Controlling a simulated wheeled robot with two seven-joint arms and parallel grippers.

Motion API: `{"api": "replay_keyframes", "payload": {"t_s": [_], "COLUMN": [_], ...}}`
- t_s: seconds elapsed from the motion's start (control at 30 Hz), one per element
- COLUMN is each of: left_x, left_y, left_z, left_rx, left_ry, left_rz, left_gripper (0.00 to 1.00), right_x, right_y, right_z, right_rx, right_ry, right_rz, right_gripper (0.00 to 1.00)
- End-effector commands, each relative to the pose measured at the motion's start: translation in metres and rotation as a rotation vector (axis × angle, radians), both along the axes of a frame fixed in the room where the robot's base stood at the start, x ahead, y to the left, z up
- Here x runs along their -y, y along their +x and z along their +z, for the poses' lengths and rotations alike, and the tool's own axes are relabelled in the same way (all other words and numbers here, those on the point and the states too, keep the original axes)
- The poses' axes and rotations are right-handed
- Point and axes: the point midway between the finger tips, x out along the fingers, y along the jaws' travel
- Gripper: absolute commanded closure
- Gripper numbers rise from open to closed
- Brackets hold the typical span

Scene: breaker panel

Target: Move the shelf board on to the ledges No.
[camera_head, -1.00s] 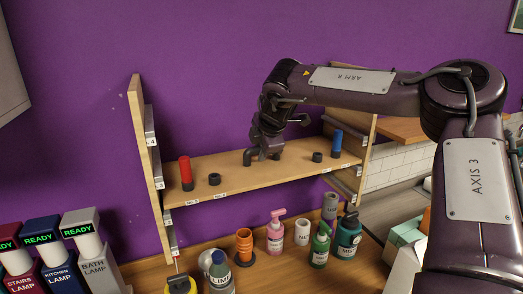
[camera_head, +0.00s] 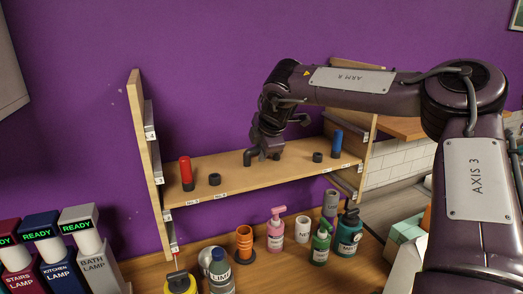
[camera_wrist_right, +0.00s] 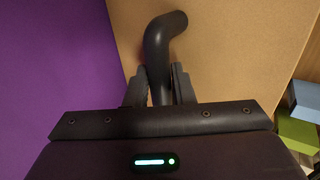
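The shelf board (camera_head: 230,179) is a light wooden plank held level between the wooden side panels. A black bent handle (camera_wrist_right: 163,38) stands up from it. My right gripper (camera_wrist_right: 160,86) is shut on this handle from above. A red cylinder (camera_head: 185,170), a blue cylinder (camera_head: 337,143) and small black rings stand upright on the board. The left side panel (camera_head: 141,120) carries grey numbered ledges; the board's left end is just below the No. 3 ledge label (camera_head: 160,181) and near a lower label. I cannot tell whether the board touches any ledge. My left gripper is out of view.
Below the board, a counter holds several bottles, including a pink pump bottle (camera_head: 276,236) and a teal one (camera_head: 347,238), plus an orange cup (camera_head: 244,245). Three lamp units marked READY stand at left. The purple wall is close behind the board.

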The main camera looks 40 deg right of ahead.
Motion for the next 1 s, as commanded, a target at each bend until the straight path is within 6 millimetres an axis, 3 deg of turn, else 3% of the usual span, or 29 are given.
{"api": "replay_keyframes", "payload": {"t_s": [0.03,0.17,0.5,1.0], "left_x": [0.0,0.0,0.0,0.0], "left_y": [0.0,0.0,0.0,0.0], "left_z": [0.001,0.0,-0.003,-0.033], "left_rx": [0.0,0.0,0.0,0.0], "left_ry": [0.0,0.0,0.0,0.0], "left_rz": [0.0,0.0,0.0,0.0], "left_gripper": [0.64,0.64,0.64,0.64], "right_x": [0.0,0.0,0.0,-0.014], "right_y": [0.001,0.0,-0.004,-0.039], "right_z": [0.002,0.001,0.0,0.061], "right_rx": [0.003,0.001,-0.006,0.002], "right_ry": [0.0,0.0,0.0,-0.001], "right_rz": [0.001,0.0,-0.001,0.001], "right_gripper": [0.72,0.55,0.55,0.55]}}
